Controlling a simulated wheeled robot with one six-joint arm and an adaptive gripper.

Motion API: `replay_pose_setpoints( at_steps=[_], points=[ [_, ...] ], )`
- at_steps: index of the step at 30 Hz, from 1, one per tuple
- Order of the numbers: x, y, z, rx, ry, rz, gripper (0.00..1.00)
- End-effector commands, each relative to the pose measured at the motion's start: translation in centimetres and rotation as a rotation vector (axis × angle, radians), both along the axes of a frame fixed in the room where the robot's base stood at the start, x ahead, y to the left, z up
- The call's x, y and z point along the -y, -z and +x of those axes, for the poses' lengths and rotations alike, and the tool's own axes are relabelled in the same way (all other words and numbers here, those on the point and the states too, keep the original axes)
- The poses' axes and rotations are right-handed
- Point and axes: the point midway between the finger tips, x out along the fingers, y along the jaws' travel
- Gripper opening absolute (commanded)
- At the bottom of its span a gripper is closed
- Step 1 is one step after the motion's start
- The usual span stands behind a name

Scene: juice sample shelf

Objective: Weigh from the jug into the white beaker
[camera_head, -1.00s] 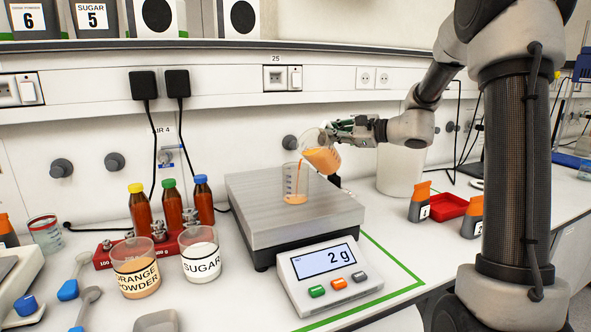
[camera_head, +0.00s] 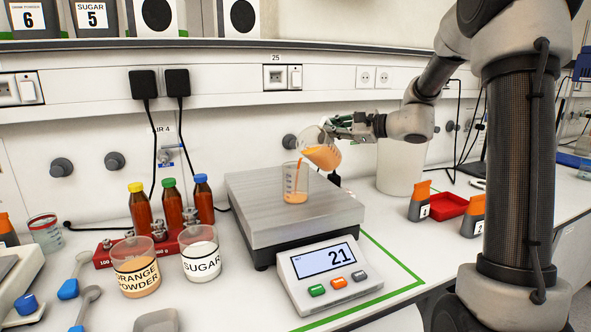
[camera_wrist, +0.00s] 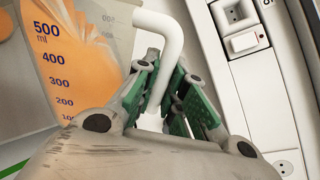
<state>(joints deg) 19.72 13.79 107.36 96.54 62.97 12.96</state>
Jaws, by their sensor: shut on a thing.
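My gripper (camera_head: 342,128) is shut on the handle of the clear jug (camera_head: 322,157). The jug is tilted to the left above the scale and holds orange liquid. In the wrist view the jug (camera_wrist: 62,70) shows its volume marks, and my gripper (camera_wrist: 165,105) grips its white handle. A stream of orange liquid runs from the jug's spout into a clear beaker (camera_head: 296,178), which stands upright on the scale plate (camera_head: 255,208). A little orange liquid lies in the beaker. The scale display (camera_head: 322,258) reads 21, with no unit visible. I see no beaker that is clearly white.
Left of the scale stand an orange powder cup (camera_head: 135,268), a sugar cup (camera_head: 201,254) and three brown bottles (camera_head: 172,205). A white container (camera_head: 400,170), orange-capped bottles (camera_head: 420,203) and a red tray (camera_head: 449,206) are on the right.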

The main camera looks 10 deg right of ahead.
Motion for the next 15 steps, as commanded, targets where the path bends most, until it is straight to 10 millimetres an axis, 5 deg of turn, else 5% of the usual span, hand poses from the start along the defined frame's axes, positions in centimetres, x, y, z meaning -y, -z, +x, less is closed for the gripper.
replay_pose_setpoints(
  at_steps=[15],
  points=[
    [-0.17,-0.45,-0.1,0.018,-0.001,-0.022,0.0]
  ],
)
